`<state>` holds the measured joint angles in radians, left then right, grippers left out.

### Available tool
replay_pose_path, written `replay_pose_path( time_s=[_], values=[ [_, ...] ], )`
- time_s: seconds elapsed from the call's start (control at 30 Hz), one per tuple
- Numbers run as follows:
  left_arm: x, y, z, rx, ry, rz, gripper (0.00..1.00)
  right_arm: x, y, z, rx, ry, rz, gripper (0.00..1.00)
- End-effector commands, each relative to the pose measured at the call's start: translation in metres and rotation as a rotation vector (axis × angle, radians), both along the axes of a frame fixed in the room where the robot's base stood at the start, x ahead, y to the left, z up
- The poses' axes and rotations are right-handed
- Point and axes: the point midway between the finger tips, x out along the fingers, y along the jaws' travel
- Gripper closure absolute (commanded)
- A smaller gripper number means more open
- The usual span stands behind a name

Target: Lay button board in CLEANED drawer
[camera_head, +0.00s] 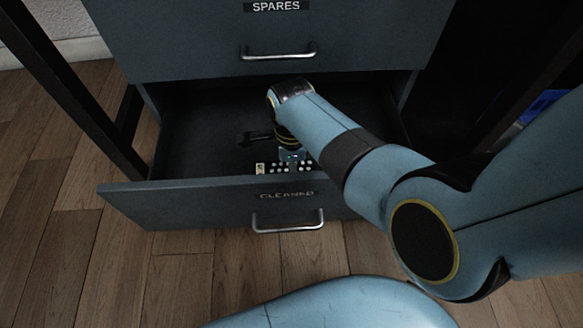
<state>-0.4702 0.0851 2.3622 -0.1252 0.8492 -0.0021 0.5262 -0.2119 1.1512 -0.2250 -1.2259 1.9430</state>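The CLEANED drawer (190,194) is pulled open below the SPARES drawer (190,35). Its label and silver handle (288,226) show on the front panel. The button board (306,167) shows pale round buttons just behind the drawer's front panel; the panel hides its lower part. My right arm reaches in from the right, and my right gripper (287,155) points down into the drawer, directly at the board. The gripper and wrist cover part of the board. The fingertips are hidden, so I cannot tell whether they grip it or whether the board touches the drawer floor. My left gripper is out of view.
The closed SPARES drawer overhangs the back. Dark frame legs (75,95) stand at both sides. A blue object (541,104) sits at the far right. Wooden floor (110,265) lies in front.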

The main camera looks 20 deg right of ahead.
Motion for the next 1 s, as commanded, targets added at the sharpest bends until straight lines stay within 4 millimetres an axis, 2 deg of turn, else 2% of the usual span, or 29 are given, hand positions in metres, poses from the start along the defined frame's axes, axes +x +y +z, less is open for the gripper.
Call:
replay_pose_path(
  time_s=[0.4, 0.43, 0.57, 0.6, 0.97, 1.0],
  values=[
    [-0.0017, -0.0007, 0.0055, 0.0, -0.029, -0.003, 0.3, 0.0005, 0.0002, -0.0023, 0.0, -0.001, 0.0, 0.94],
    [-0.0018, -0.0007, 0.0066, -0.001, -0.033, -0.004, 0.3, 0.0002, 0.0001, -0.0022, 0.0, 0.0, 0.0, 0.44],
    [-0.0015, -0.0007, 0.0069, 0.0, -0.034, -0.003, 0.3, 0.0002, 0.0, -0.002, 0.0, 0.0, 0.0, 0.27],
    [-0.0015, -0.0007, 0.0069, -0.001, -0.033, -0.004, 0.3, 0.0002, 0.0, -0.002, 0.0, 0.0, 0.0, 0.25],
    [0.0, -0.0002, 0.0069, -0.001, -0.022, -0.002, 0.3, 0.0004, 0.0, 0.0017, 0.0, -0.001, 0.0, 0.25],
    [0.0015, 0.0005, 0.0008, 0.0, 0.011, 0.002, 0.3, 0.0005, 0.0, 0.003, 0.0, -0.001, 0.0, 0.25]
  ],
)
